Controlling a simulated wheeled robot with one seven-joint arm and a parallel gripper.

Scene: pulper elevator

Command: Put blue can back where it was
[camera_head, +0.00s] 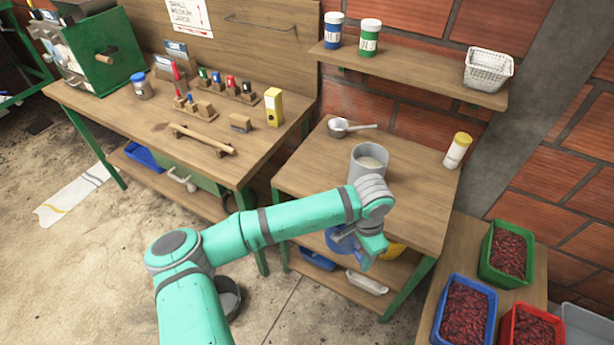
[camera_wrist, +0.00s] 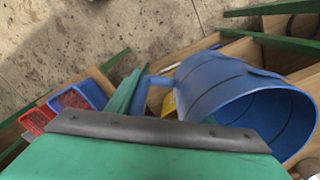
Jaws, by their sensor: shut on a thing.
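The blue can (camera_head: 341,239) is a wide, open-topped vessel with a side handle. In the wrist view the blue can (camera_wrist: 225,90) lies tilted in the picture, its mouth facing lower right, and its inside looks empty. My gripper (camera_head: 372,248) is shut on the can's handle, at the front edge of the small wooden table (camera_head: 425,200). In the wrist view my gripper (camera_wrist: 132,95) shows at the handle, left of the can's body. My wrist hides part of the can in the head view. Whether the can touches anything below is unclear.
A grey pot (camera_head: 368,163), a ladle (camera_head: 345,127) and a yellow-capped container (camera_head: 457,150) stand on the small table. Its lower shelf holds a blue tray (camera_head: 317,258) and a white tray (camera_head: 367,283). Crates of red berries, including a blue crate (camera_head: 465,312), stand at right.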

